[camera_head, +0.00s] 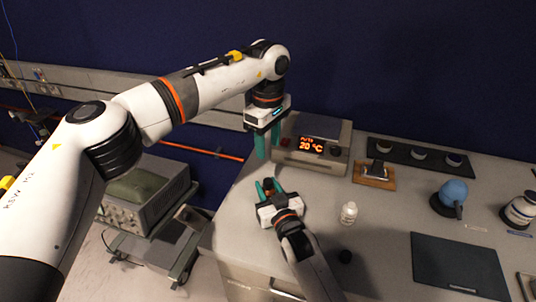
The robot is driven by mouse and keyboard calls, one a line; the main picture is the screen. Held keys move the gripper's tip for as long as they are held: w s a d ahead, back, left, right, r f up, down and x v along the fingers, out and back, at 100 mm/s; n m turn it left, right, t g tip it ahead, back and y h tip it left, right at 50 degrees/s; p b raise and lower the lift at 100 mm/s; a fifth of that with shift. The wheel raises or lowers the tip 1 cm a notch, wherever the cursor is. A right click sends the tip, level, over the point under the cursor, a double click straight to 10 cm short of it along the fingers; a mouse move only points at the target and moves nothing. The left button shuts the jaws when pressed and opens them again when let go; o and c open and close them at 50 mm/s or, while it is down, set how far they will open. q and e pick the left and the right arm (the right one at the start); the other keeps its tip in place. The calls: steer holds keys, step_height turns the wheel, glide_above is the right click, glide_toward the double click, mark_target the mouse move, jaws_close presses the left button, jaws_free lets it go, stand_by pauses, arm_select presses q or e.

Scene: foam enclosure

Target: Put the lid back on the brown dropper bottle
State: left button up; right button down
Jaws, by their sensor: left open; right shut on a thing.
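My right gripper (269,185) is low over the left end of the bench, its teal fingers shut on a small dark brown thing (269,184), which looks like the brown dropper bottle. The fingers hide much of it, and I cannot tell whether it touches the bench. My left gripper (267,143) is open and empty, its fingers pointing down, higher in the picture than the right one. A small black round thing (345,256) lies on the bench right of my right forearm; it may be the lid, but it is too small to be sure.
A hotplate (312,145) reading 20 °C stands behind the grippers, close to the left one. A white bottle (348,213) stands right of the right gripper.

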stand_by(0.3)
steer(key=c, duration=0.9)
jaws_free()
steer(key=shift+s, duration=0.1)
steer(key=b+v, duration=0.1)
steer(key=v, duration=1)
steer(key=shift+s+d, duration=0.25)
steer(key=shift+s, duration=0.1)
steer(key=shift+f, duration=0.1)
